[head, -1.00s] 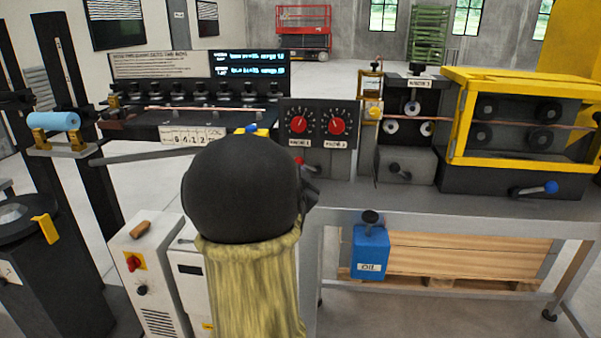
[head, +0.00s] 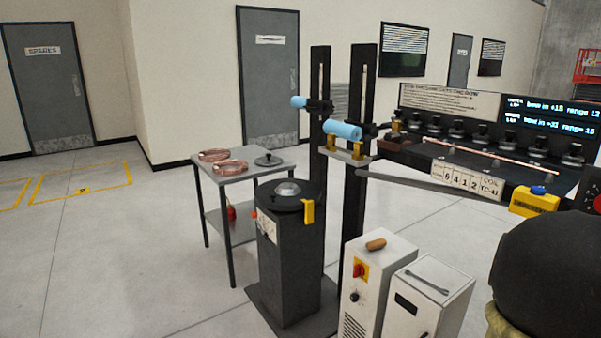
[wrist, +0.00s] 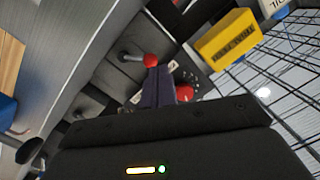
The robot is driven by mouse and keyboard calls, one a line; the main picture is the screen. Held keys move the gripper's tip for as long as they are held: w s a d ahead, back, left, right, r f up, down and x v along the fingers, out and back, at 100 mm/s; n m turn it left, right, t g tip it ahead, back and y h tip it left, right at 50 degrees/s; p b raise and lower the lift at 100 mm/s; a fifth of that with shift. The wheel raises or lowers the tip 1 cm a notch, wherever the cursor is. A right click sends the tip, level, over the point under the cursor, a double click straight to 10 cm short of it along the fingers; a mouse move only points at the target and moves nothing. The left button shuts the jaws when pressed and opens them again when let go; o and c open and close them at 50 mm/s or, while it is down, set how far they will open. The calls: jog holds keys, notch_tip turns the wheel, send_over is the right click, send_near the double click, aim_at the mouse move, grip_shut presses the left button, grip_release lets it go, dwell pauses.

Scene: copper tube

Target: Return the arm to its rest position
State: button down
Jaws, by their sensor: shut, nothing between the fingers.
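My arm shows in the head view as a black rounded link (head: 548,268) with a yellowish sleeve at the lower right edge; my gripper is out of sight there. In the wrist view my gripper's black body fills the bottom, and its dark fingers (wrist: 158,88) are together with nothing between them. Beyond the fingers are a red ball-ended lever (wrist: 149,60) and a red dial knob (wrist: 184,92), partly covered. I cannot tell the distance from the fingers to them, but nothing appears held.
The straightening bench carries a copper tube (head: 500,160) and a yellow button box (head: 533,202). White cabinets (head: 378,270), a black drum machine (head: 290,255) and a small table (head: 238,170) with copper coils stand left of my arm. The floor (head: 140,240) at far left is clear.

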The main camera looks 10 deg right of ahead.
jog(key=w+a+f+n+y, duration=0.3)
jog(key=a+f+y, duration=0.1)
jog(key=a, duration=0.4)
jog(key=w+a+f+n+y, duration=0.3)
jog(key=w+a+f+n, duration=0.15)
jog(key=a, duration=0.45)
jog(key=w+a+f+n+y, duration=0.3)
jog(key=a+f+y, duration=0.15)
jog(key=a, duration=0.35)
jog(key=s+a+f+n+g+y, duration=0.1)
jog(key=s+a+f+n+g, duration=0.2)
jog(key=a, duration=0.4)
jog(key=s+a+f+n+g+y, duration=0.1)
jog(key=s+a+f+n+y, duration=0.2)
jog(key=a, duration=0.4)
jog(key=s+a+f+n+g, duration=0.1)
jog(key=s+a+n, duration=0.2)
jog(key=s+a, duration=0.3)
notch_tip(320, 180, up, 21)
jog(key=w+p, duration=0.1)
jog(key=p, duration=2)
jog(key=shift+w, duration=0.35)
jog(key=shift+f, duration=0.1)
jog(key=shift+w+m, duration=0.1)
jog(key=shift+m, duration=0.15)
